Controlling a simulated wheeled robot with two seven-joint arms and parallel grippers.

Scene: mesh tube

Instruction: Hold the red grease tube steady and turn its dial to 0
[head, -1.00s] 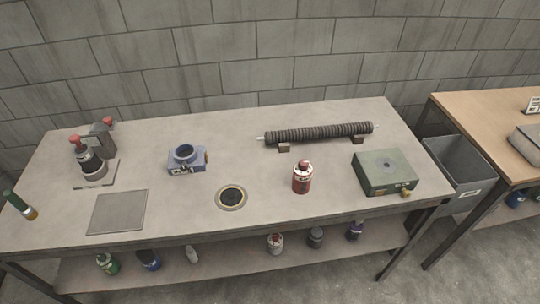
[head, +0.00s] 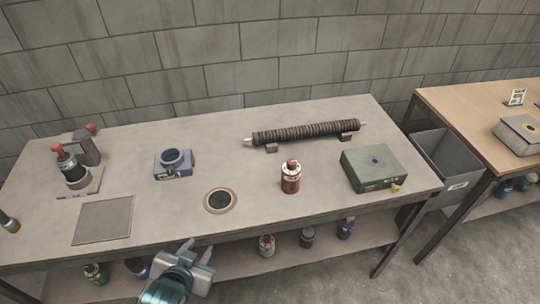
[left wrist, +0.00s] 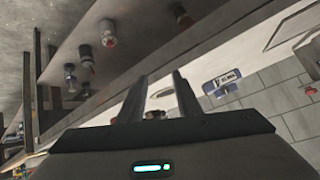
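The red grease tube (head: 291,178) stands upright on the workbench in the head view, with a red cap and a pale label. The numbers on its dial are too small to read. My left gripper (head: 200,254) is at the bench's front edge, left of and nearer than the tube, and well apart from it. In the left wrist view its two fingers (left wrist: 157,94) are spread with nothing held between them. A small brownish shape shows low between the fingers there, but I cannot tell what it is. My right gripper is in neither view.
On the bench stand a green box (head: 373,168), a dark coil on a rod (head: 306,133), a blue device (head: 173,163), a round black disc (head: 220,200) and a grey plate (head: 103,220). Several bottles sit on the lower shelf (head: 225,270). A grey bin (head: 446,160) is at right.

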